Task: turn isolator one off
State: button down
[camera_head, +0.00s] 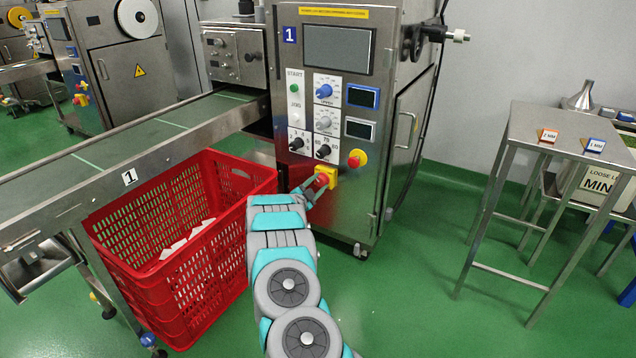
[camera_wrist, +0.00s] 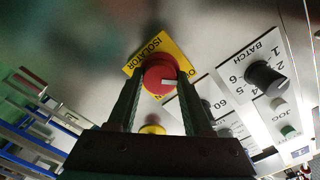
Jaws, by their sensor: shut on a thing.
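Isolator one is a yellow plate (camera_head: 332,173) low on the front of the steel machine marked 1 (camera_head: 290,35). In the wrist view its plate (camera_wrist: 176,44) reads "ISOLATOR" and carries a round red knob (camera_wrist: 158,72) with a white mark pointing right in the picture. The position words on the plate are partly hidden by my fingers and the knob. My gripper (camera_head: 319,184) reaches the isolator from the front. In the wrist view my gripper (camera_wrist: 156,92) is shut on the red knob, one dark finger on each side.
A red crate (camera_head: 180,255) stands close left of my arm, beside the conveyor (camera_head: 130,140). A steel table (camera_head: 560,130) stands right, with open green floor between.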

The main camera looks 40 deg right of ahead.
jog(key=shift+a+f+n, duration=0.1)
jog(key=shift+n, duration=0.2)
jog(key=shift+c, duration=1.5)
grip_release()
jog(key=v, duration=0.7)
jog(key=shift+a, duration=0.3)
jog(key=shift+s, duration=0.1)
